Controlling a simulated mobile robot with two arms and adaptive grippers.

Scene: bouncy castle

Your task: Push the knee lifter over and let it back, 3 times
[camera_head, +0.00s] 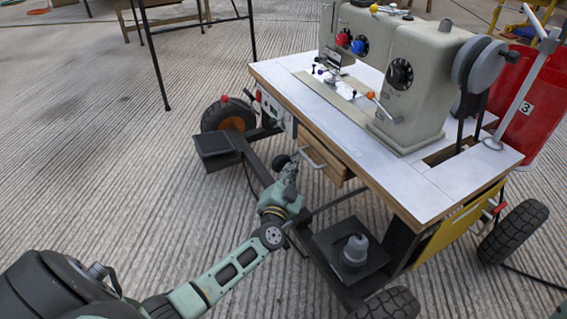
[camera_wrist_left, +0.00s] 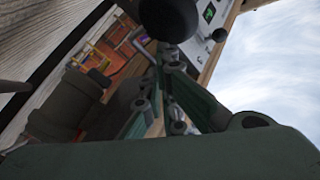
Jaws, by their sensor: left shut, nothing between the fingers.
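The sewing machine (camera_head: 405,75) stands on a white-topped wheeled table (camera_head: 345,130). What looks like the knee lifter, a dark rounded pad (camera_head: 281,162), sits under the table's front edge, left of the drawer. In the left wrist view a black rounded pad (camera_wrist_left: 168,18) is just beyond my fingertips. My left gripper (camera_head: 290,172) reaches under the table edge beside the pad, and also shows in the wrist view (camera_wrist_left: 168,52). Its fingers are shut and empty. I cannot tell whether they touch the pad. My right gripper is not in view.
A wooden drawer (camera_head: 324,157) with a metal handle hangs right of my gripper. Below are the dark frame, a black pedal plate (camera_head: 217,143), and a tray (camera_head: 332,241) with a grey bottle-like object (camera_head: 355,250). Wheels (camera_head: 515,232) stand at the corners.

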